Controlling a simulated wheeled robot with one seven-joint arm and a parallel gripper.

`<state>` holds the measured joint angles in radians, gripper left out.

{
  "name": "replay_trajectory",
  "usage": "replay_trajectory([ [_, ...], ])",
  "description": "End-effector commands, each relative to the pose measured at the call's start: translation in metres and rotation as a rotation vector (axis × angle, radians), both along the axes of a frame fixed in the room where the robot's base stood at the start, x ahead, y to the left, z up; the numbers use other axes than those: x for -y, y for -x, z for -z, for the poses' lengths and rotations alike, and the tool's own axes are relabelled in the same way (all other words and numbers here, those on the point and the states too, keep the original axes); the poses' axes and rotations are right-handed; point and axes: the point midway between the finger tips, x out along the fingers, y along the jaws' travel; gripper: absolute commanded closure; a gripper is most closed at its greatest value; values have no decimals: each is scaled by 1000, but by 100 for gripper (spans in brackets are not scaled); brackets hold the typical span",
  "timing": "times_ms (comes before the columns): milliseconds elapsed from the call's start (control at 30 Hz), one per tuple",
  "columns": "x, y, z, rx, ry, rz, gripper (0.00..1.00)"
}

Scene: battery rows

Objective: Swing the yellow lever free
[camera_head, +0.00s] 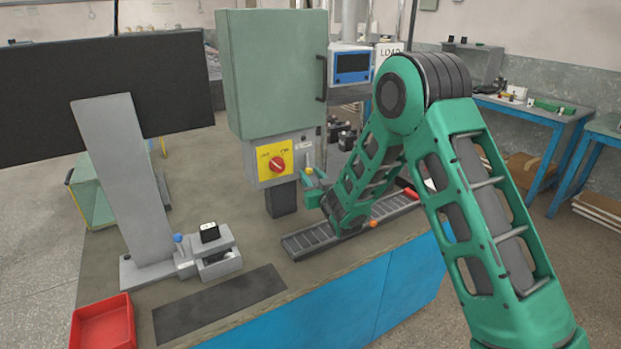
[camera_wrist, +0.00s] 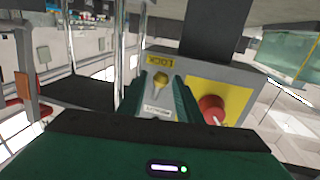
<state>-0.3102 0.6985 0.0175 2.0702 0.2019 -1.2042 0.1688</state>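The yellow lever (camera_wrist: 160,80) is a small knob-ended handle on a grey panel, below a yellow label that reads LOCK upside down in the wrist view. My gripper (camera_wrist: 159,92) is open, with one green finger on each side of the lever and gaps showing between them. I cannot tell how deep the lever sits between the fingers. In the head view my gripper (camera_head: 309,175) is at the right side of the grey switch box, and the lever is too small there to make out clearly.
A red rotary knob (camera_head: 277,164) on a yellow plate sits close beside the lever. A green cabinet (camera_head: 272,75) stands above. A slotted grey rail (camera_head: 310,240) lies under my arm. A red tray (camera_head: 103,322) and a dark mat (camera_head: 220,300) are at the front left.

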Motion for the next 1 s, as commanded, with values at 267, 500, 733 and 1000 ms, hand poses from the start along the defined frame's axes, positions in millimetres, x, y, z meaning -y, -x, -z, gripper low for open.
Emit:
replay_trajectory([
  [267, 0, 0, 0, 4, 8, 0, 100],
  [500, 7, -3, 3, 68, 146, -1, 100],
  [733, 9, -4, 2, 90, 190, -1, 100],
  [1000, 10, -4, 2, 90, 189, 1, 60],
])
